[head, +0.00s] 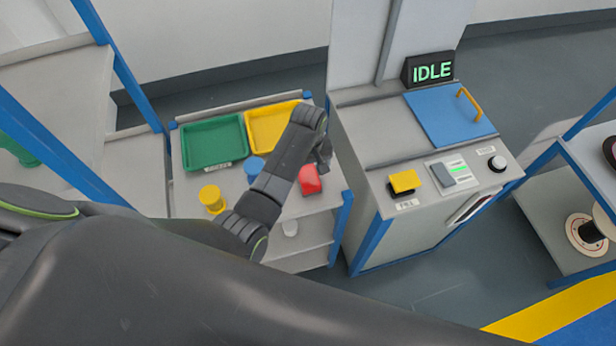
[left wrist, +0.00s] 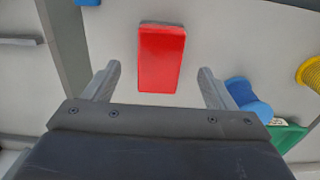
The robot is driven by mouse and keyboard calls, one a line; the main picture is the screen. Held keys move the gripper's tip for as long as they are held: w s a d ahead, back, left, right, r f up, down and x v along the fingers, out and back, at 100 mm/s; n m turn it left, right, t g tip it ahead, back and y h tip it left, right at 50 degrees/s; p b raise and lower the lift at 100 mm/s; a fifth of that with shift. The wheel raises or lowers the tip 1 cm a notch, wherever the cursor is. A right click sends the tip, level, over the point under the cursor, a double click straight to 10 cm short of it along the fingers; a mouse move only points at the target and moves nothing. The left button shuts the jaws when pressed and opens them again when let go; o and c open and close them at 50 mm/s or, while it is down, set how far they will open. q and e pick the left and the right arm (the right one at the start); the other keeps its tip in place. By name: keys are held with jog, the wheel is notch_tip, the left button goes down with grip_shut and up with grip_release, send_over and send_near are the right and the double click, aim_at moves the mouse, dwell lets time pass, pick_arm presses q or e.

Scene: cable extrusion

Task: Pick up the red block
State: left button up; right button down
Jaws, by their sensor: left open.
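The red block (head: 309,180) lies on the shelf cart's grey top, right of my left forearm in the head view. In the left wrist view the red block (left wrist: 161,58) is upright in the picture, ahead of and between the two finger lines. My left gripper (left wrist: 158,80) is open and empty, its fingers apart on either side of the block's near end. In the head view my left gripper (head: 324,152) shows only partly, just above the block, with its fingers mostly hidden by the wrist. My right gripper is not in view.
A green tray (head: 214,145) and a yellow tray (head: 268,127) stand at the back of the cart. A yellow spool (head: 212,198) and a blue cylinder (head: 254,166) are left of the block. A machine reading IDLE (head: 432,70) stands right of the cart.

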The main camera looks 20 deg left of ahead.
aim_at(308, 175)
pick_arm(q)
jog(key=shift+w+f, duration=0.1)
jog(key=shift+f, duration=0.2)
jog(key=f, duration=0.3)
jog(key=shift+w+a+f+p, duration=0.2)
jog(key=shift+f+p, duration=0.1)
jog(key=shift+p, duration=0.1)
jog(key=shift+f, duration=0.45)
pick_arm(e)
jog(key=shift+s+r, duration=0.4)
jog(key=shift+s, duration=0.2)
pick_arm(q)
jog(key=shift+c, duration=0.2)
jog(key=c, duration=1)
jog(key=shift+c, duration=0.2)
notch_tip(308, 175, up, 10)
jog(key=shift+r+b, duration=0.1)
jog(key=shift+b, duration=0.35)
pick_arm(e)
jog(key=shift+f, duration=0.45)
